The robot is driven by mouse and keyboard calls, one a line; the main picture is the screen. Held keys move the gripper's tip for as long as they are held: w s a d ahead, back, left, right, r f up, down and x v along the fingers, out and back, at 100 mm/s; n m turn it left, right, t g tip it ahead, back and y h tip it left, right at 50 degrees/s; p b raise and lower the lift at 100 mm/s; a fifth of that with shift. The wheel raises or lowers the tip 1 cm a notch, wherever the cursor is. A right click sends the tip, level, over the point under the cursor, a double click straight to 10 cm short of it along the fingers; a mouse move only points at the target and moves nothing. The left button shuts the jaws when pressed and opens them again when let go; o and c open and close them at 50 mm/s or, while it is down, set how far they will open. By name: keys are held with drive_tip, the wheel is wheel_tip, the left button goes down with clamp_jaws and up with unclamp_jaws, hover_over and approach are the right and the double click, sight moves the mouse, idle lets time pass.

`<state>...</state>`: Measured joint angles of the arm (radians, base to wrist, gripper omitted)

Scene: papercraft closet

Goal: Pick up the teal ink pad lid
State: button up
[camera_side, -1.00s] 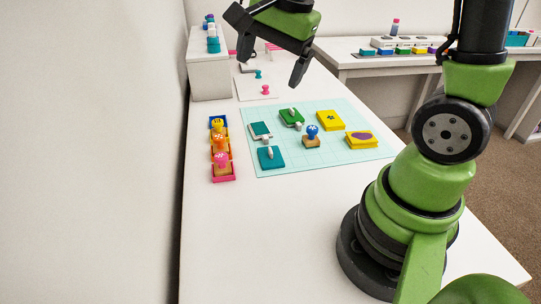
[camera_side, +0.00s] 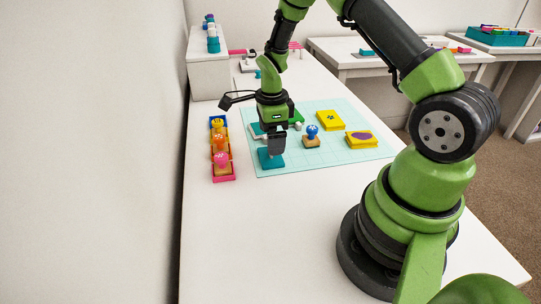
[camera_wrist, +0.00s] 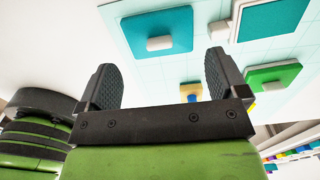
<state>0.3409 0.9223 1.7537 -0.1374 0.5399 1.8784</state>
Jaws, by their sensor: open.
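The teal ink pad lid (camera_side: 265,162) lies flat on the cutting mat at its near left corner. In the wrist view the lid (camera_wrist: 135,28) is a teal square with a pale knob (camera_wrist: 160,43), beyond my fingertips and lined up with the gap between them. My gripper (camera_side: 277,150) points down over the lid and hides part of it and its knob in the side view. In the wrist view my gripper (camera_wrist: 160,77) is open with nothing between its fingers. Contact with the lid cannot be told.
A teal ink pad (camera_wrist: 272,18) with a white base is close by. A green pad (camera_wrist: 273,76), a blue-topped stamp (camera_side: 312,134) and yellow pads (camera_side: 331,120) share the pale mat (camera_side: 335,152). A stamp rack (camera_side: 223,178) stands left. The near table is clear.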

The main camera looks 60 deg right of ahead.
sight(268, 162)
wheel_tip(268, 162, down, 5)
drive_tip(key=shift+w+a+r, duration=0.1)
drive_tip(key=shift+r, duration=0.05)
drive_tip(key=c, duration=0.6)
drive_tip(key=shift+o, duration=0.2)
